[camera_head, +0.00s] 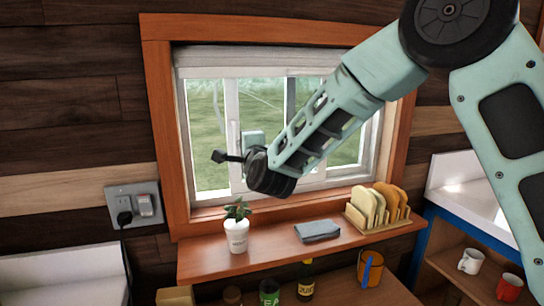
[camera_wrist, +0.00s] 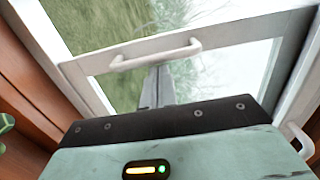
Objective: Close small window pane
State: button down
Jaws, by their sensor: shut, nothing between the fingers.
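The small window (camera_head: 208,118) has white-framed panes inside an orange-brown wooden surround. In the head view my gripper (camera_head: 218,157) is in front of the left part of the window, beside a white upright frame bar (camera_head: 235,178). In the wrist view a white pane frame (camera_wrist: 90,63) crosses the picture and carries a white bar handle (camera_wrist: 155,54). My gripper (camera_wrist: 160,75) is shut and empty, its fingertips just beside this handle; I cannot tell whether they touch it. A second white handle (camera_wrist: 299,140) shows at the lower right. My arm hides much of the window's right part.
Below the window, a wooden shelf (camera_head: 275,262) bears a potted plant (camera_head: 237,229), a grey folded cloth (camera_head: 317,231) and a rack of bread slices (camera_head: 377,208). A wall socket with a plug (camera_head: 133,205) is at left. A blue-edged cabinet (camera_head: 430,240) with mugs is at right.

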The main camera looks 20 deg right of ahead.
jog(key=a+b, duration=0.2)
jog(key=a, duration=0.8)
jog(key=shift+s+a, duration=0.15)
jog(key=shift+s, duration=0.1)
jog(key=shift+b, duration=0.3)
